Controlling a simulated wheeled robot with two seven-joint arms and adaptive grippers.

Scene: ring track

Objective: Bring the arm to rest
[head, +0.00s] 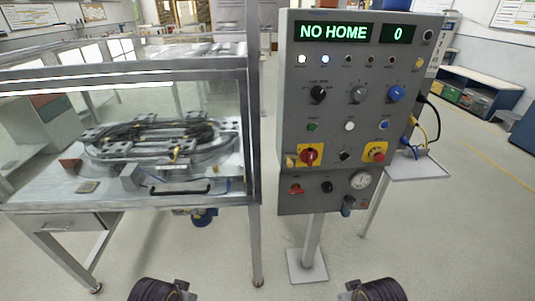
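Two dark rounded parts of my own arms show at the bottom edge, one left of the middle and one right of it, each with a small grey bracket on its inner side. No gripper fingers can be made out, and neither part touches anything in view. A grey control panel (342,146) stands in front on a post. Its green displays read "NO HOME" (333,32) and "0" (397,34). Two small lamps at the left of its top row look lit.
A metal bench (215,195) with a clear enclosure stands at the left, carrying a dark oval ring track (160,137). A small side shelf (418,167) with cables sits right of the panel. The panel's foot plate (307,265) is on the floor.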

